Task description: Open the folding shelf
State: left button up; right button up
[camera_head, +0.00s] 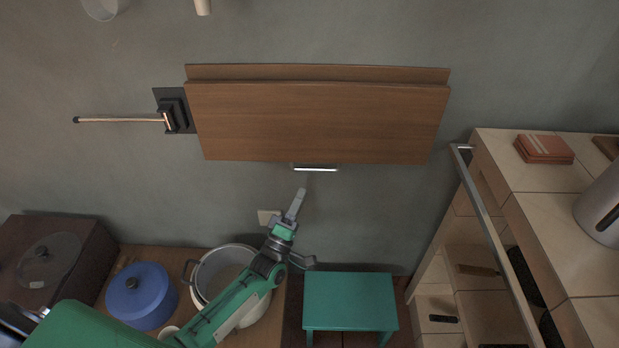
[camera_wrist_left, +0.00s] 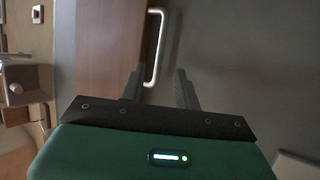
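The folding shelf (camera_head: 320,120) is a brown wooden panel folded down against the grey wall. A thin metal handle (camera_head: 315,169) sits at its lower edge. My left gripper (camera_head: 300,193) reaches up from below, just under the handle and slightly left of it. In the left wrist view the brown panel (camera_wrist_left: 105,50) fills the left part, with the bar handle (camera_wrist_left: 158,40) beside its edge. My left gripper's fingers (camera_wrist_left: 160,78) are apart, with the handle's near end close to the left finger; contact cannot be told. My right gripper is not in view.
A wall bracket with a copper rod (camera_head: 120,120) is left of the shelf. Below are a blue pot (camera_head: 142,296), a white pot (camera_head: 225,268) and a green stool (camera_head: 350,300). A tiled counter (camera_head: 545,180) with a metal rail (camera_head: 490,230) stands right.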

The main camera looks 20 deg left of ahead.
pick_arm(q)
jog(key=x, duration=0.6)
jog(key=shift+w, duration=0.1)
jog(key=shift+c, duration=0.2)
grip_shut()
